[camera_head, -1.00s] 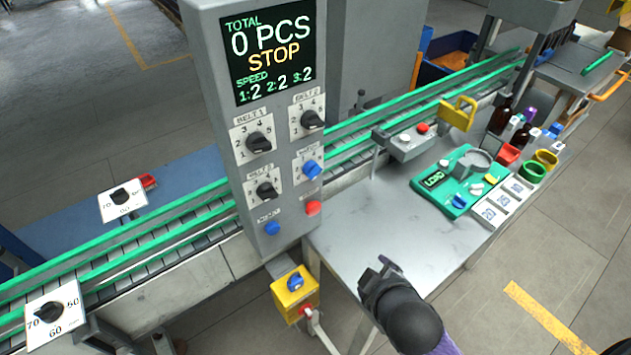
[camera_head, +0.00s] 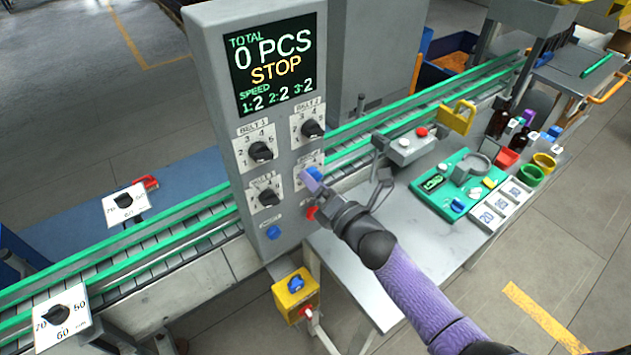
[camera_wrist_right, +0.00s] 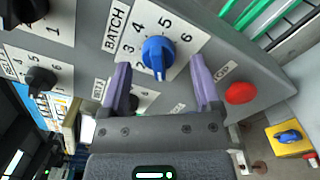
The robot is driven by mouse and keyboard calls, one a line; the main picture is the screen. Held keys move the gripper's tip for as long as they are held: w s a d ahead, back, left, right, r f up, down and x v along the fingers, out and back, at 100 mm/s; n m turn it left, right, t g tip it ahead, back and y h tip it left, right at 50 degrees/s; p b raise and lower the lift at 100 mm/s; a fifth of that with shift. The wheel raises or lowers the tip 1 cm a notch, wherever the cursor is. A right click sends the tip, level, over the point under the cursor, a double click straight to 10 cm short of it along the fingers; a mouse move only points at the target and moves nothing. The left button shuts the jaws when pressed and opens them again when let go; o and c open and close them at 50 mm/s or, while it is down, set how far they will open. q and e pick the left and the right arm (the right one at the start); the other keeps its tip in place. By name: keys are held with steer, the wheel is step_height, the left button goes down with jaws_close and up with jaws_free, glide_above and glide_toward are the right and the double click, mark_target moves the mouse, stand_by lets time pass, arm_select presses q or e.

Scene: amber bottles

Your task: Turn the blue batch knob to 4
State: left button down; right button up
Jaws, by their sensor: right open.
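The blue batch knob (camera_head: 314,172) is on the right side of the grey control panel (camera_head: 215,60), partly covered by my gripper in the head view. In the right wrist view the blue knob (camera_wrist_right: 158,55) sits on a white plate marked BATCH, with numbers 2 to 6 around it. A light mark shows on the knob's lower part; which number it points to is hard to tell. My right gripper (camera_wrist_right: 161,80) is open, its two purple fingers apart and just short of the knob, one to either side. My left gripper is not in view.
A red button (camera_wrist_right: 240,93) lies close to the right finger in the wrist view. Black belt knobs (camera_head: 261,151) and a blue button (camera_head: 273,232) share the panel. The display (camera_head: 275,62) reads 0 PCS, STOP. A green tray (camera_head: 462,181) stands on the table to the right.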

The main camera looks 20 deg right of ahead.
steer(key=shift+w+a, duration=0.1)
steer(key=shift+w, duration=0.15)
steer(key=shift+c, duration=0.3)
jaws_close()
